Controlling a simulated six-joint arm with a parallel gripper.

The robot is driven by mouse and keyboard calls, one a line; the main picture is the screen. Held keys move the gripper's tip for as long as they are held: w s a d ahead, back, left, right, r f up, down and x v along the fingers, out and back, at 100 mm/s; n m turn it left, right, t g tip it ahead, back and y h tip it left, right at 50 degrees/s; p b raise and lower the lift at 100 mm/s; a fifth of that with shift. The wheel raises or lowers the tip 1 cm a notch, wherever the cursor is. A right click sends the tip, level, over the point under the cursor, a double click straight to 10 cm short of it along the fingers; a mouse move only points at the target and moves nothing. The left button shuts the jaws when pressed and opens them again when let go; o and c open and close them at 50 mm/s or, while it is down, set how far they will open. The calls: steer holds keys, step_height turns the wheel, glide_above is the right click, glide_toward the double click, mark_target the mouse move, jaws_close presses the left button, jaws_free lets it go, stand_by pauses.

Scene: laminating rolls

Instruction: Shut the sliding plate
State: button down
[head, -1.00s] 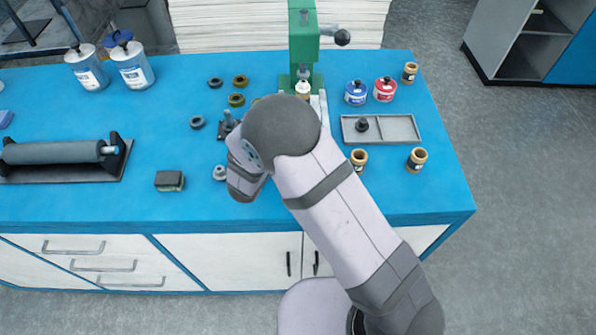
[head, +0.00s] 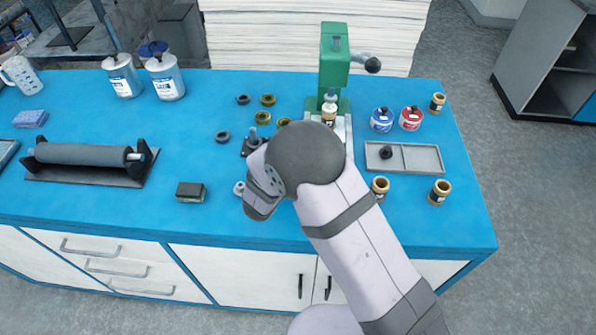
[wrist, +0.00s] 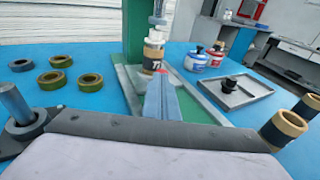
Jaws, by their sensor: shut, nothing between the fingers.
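The green press (head: 334,60) stands at the back of the blue table. Its pale grey sliding plate (head: 348,129) lies on the green base below the press head, partly hidden by my arm. A tan-and-white jar (head: 329,112) stands beneath the press spindle and also shows in the wrist view (wrist: 153,55). My gripper (wrist: 161,76) is shut and empty, pointing at the plate area in front of the jar. Whether it touches the plate I cannot tell. My arm hides it in the head view.
A divided tray (head: 404,158) with a dark knobbed piece lies right of the press. Blue (head: 381,120) and red (head: 411,118) tins and several brown jars stand around it. Several rings (head: 263,118) and a post stand (head: 252,144) are left.

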steer(key=b+v, duration=0.2)
steer(key=v, duration=1)
steer(key=shift+s+f, duration=0.15)
steer(key=shift+s, duration=0.05)
